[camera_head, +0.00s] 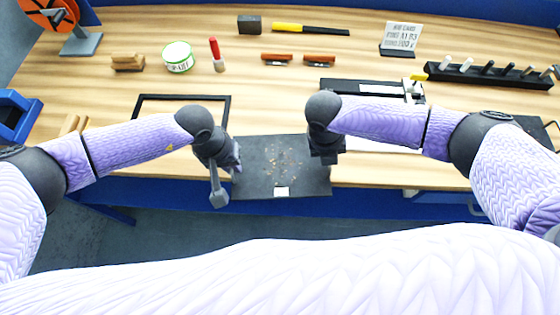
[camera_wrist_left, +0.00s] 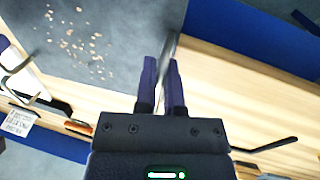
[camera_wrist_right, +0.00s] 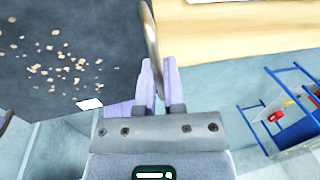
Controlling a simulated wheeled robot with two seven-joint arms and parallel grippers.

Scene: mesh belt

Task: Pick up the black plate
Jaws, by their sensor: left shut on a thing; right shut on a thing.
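The black plate (camera_head: 283,160) is a flat dark rectangle held between my two grippers at the table's front edge. Small tan bits lie scattered on its middle and a white patch sits near its front edge. The plate's side edges are partly hidden by my grippers in the head view.
A black frame (camera_head: 182,97) lies on the wooden table behind my left arm.

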